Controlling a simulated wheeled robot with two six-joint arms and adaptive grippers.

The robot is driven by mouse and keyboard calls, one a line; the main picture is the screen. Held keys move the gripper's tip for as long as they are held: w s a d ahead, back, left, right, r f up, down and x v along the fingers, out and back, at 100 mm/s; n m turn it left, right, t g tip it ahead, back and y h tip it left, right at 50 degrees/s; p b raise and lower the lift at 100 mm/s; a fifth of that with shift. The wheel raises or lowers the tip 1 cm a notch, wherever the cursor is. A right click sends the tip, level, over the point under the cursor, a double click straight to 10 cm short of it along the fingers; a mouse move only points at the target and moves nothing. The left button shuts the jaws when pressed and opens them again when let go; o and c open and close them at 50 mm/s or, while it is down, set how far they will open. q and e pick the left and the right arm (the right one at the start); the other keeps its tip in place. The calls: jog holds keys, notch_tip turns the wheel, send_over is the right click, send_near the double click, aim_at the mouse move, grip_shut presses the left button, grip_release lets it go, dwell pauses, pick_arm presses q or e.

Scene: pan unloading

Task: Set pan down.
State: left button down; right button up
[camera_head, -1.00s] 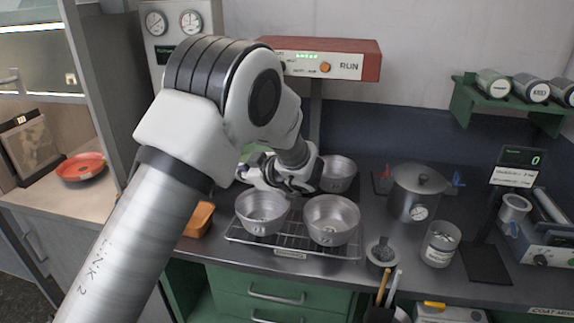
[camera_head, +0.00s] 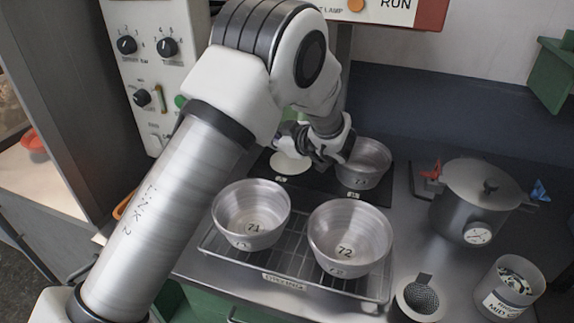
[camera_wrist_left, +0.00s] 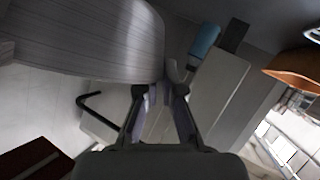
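A metal pan marked 73 (camera_head: 368,170) is over the dark mat (camera_head: 310,187) at the back; its base appears at the mat, but I cannot tell if it bears its weight there. My left gripper (camera_head: 343,152) is at the pan's left rim. In the left wrist view the grey ribbed wall of a pan (camera_wrist_left: 80,40) fills the upper left, touching or close to my left fingertips (camera_wrist_left: 160,92). The fingers are near each other; whether they pinch the rim is unclear. My right gripper is not in view.
Pans 71 (camera_head: 251,215) and 72 (camera_head: 349,238) stand on a wire rack (camera_head: 300,262) in front. A pale disc (camera_head: 290,163) lies on the mat.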

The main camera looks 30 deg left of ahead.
pick_arm(q)
notch_tip(320, 180, down, 8)
jog(key=shift+f+p, duration=0.15)
jog(key=shift+p, duration=0.3)
jog(key=shift+s+f, duration=0.1)
jog(key=c, duration=1.3)
grip_release()
jog(key=shift+d+r, duration=0.2)
jog(key=shift+r, duration=0.1)
jog(key=p+v, duration=0.7)
jog(key=v, duration=0.4)
jog(key=shift+s+d+p, duration=0.1)
jog(key=shift+d+p, duration=0.15)
jog(key=shift+p, duration=0.15)
